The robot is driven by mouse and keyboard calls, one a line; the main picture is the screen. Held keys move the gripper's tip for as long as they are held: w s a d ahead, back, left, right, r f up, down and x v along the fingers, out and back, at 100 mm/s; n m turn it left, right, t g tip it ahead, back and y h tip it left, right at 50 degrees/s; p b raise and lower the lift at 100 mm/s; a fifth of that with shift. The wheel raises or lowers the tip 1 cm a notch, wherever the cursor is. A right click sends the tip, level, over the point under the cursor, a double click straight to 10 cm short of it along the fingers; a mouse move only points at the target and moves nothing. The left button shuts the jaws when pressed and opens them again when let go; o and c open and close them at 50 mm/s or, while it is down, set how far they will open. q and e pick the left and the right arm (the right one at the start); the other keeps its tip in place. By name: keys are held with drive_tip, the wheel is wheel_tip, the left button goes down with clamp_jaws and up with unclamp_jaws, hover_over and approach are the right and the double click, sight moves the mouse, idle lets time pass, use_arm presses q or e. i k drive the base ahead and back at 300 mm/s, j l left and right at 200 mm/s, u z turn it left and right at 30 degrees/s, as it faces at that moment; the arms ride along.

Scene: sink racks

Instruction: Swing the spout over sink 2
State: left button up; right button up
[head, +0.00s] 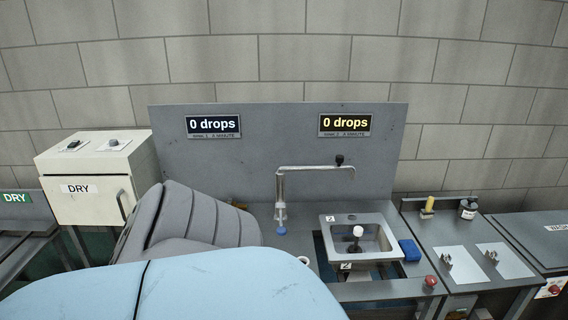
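Sink 1 is not visible; my large blue and grey arm parts cover the lower left. Neither gripper shows.
Two signs, the left (213,126) and the right (344,124), read "0 drops". A blue block (409,250) and a red button (431,282) are right of sink 2. A DRY cabinet (92,187) stands left.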

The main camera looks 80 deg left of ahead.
sight(339, 159)
drive_tip(key=u, duration=2.15)
